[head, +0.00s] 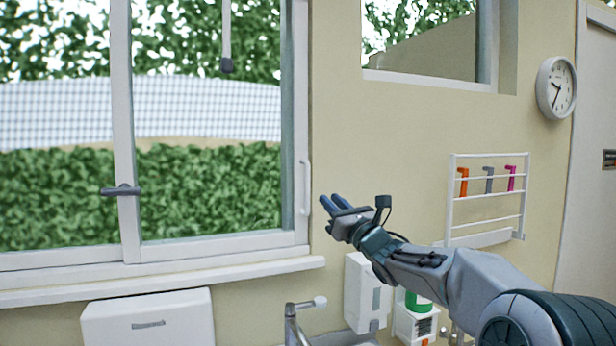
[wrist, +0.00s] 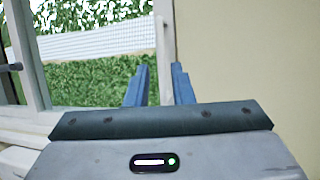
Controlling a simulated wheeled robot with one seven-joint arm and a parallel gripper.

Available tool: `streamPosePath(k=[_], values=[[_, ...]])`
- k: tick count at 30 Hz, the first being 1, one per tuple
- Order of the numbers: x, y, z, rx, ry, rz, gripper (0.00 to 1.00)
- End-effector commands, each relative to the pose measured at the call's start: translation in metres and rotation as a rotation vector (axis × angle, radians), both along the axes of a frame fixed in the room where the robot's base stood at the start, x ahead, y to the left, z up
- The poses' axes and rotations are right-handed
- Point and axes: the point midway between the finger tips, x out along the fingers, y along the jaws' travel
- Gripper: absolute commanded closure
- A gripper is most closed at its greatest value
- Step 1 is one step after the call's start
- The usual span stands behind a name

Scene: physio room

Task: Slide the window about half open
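The window (head: 125,100) fills the left of the head view, with a white frame, a middle upright and hedge seen through it. A dark handle (head: 120,190) sits on the middle upright. A slim white vertical handle (head: 306,188) is at the right side of the frame. In the wrist view the middle upright (wrist: 28,55) is at left and the right side of the frame (wrist: 163,40) shows between my fingers. My gripper (head: 328,205) is just right of the white handle in the head view. Its blue fingers (wrist: 160,85) are apart with nothing between them; contact with the frame is not visible.
The sill (head: 170,285) runs below the window, above a white box (head: 150,318) and a tap (head: 292,320). A dispenser (head: 365,295) is under my arm. A white wall rack (head: 490,195), a clock (head: 556,87) and a door (head: 595,180) are at right.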

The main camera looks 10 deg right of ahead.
Motion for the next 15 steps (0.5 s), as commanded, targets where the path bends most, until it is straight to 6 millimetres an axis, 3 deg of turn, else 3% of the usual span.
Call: streamPosePath(k=[15], values=[[0.068, 0.029, 0.034, 0.008, 0.003, 0.003, 0.79]])
